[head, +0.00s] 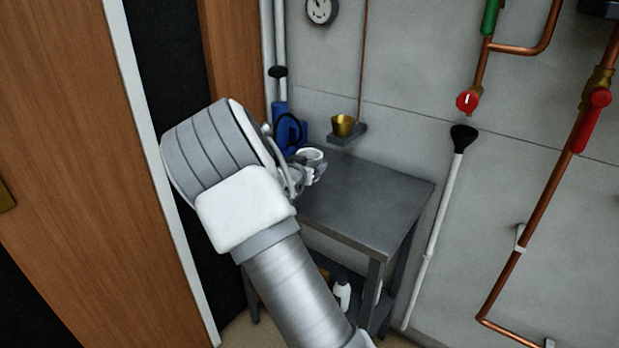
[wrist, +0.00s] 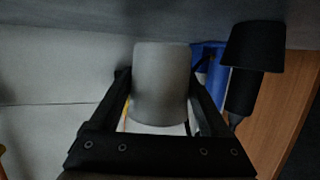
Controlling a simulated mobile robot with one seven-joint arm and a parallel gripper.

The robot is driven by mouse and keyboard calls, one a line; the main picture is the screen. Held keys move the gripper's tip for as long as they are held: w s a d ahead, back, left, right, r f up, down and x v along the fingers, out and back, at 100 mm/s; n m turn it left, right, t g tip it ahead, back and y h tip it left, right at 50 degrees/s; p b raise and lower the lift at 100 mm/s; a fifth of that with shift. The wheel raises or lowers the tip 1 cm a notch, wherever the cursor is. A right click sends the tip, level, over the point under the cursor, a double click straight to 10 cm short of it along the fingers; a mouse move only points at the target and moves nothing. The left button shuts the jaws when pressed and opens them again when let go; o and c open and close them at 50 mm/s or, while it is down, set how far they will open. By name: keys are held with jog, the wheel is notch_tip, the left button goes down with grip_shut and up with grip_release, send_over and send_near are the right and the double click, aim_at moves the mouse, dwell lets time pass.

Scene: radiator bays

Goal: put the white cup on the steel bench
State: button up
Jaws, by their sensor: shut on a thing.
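The white cup (head: 311,154) is in my gripper (head: 312,172), over the back left part of the steel bench (head: 375,205) in the head view. In the wrist view the cup (wrist: 161,85) looks grey in shadow and sits between the two black fingers of my gripper (wrist: 160,100), which are shut on it. Part of the cup is hidden by the gripper in the head view. I cannot tell whether the cup touches the bench top. The rest of the visible bench top is bare.
A blue object (head: 281,122) stands behind my gripper at the left. A small wall shelf (head: 347,134) holds a brass-coloured cup (head: 343,124). A black-topped white pole (head: 440,225) leans right of the bench. A white bottle (head: 342,294) is beneath it. A wooden door (head: 95,150) is at left.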

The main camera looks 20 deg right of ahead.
jog(key=shift+f, duration=1.3)
